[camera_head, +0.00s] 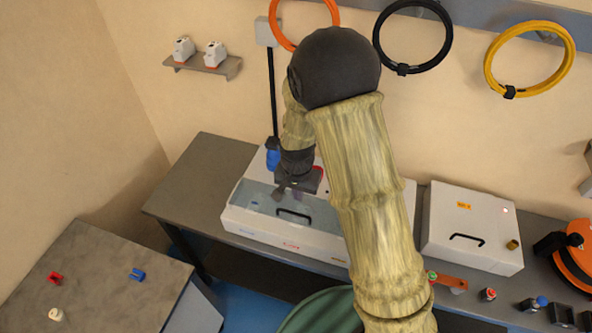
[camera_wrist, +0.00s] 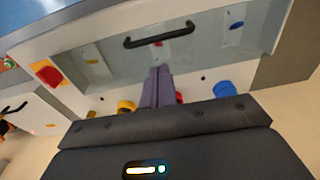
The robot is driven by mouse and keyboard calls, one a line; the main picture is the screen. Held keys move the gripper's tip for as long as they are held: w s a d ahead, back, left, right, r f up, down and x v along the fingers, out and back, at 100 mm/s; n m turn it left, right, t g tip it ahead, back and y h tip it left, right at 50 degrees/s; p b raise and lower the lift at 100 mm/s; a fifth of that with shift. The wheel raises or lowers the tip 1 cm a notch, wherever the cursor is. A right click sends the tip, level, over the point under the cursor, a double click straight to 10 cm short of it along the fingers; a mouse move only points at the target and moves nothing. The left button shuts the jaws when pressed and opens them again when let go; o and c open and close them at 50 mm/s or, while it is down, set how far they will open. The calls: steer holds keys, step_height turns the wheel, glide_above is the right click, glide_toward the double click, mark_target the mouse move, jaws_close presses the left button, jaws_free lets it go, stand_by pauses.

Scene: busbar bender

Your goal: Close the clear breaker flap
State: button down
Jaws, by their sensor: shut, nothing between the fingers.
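The clear breaker flap (camera_head: 257,203) is a tinted see-through panel with a black bar handle (camera_head: 293,216), on the front part of a white breaker box (camera_head: 308,242). It lies low over the box, but I cannot tell whether it is fully down. In the wrist view the flap (camera_wrist: 195,48) and its handle (camera_wrist: 160,37) are beyond my fingertips. My gripper (camera_head: 287,194) is over the box, behind the handle. Its fingers (camera_wrist: 159,72) are together and empty, apart from the handle in the picture. Contact with the panel cannot be told.
Red (camera_wrist: 48,73), yellow (camera_wrist: 126,106) and blue (camera_wrist: 222,89) parts surround the fingers. A second white box (camera_head: 470,225) stands right on the bench. A grey table (camera_head: 95,275) with small parts is at lower left. The bench left of the breaker box (camera_head: 200,180) is clear.

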step_height(320, 180, up, 9)
steer(key=s+b, duration=0.2)
steer(key=shift+a+r, duration=0.2)
steer(key=shift+a, duration=0.2)
steer(key=s+d+f+n+t+b, duration=0.1)
steer(key=s+d+n, duration=0.3)
steer(key=s+d, duration=0.6)
steer(key=d+b, duration=0.1)
steer(key=d, duration=0.3)
steer(key=shift+s+f+t+b, duration=0.2)
steer(key=shift+s+t+b, duration=0.1)
steer(key=shift+s+b, duration=0.1)
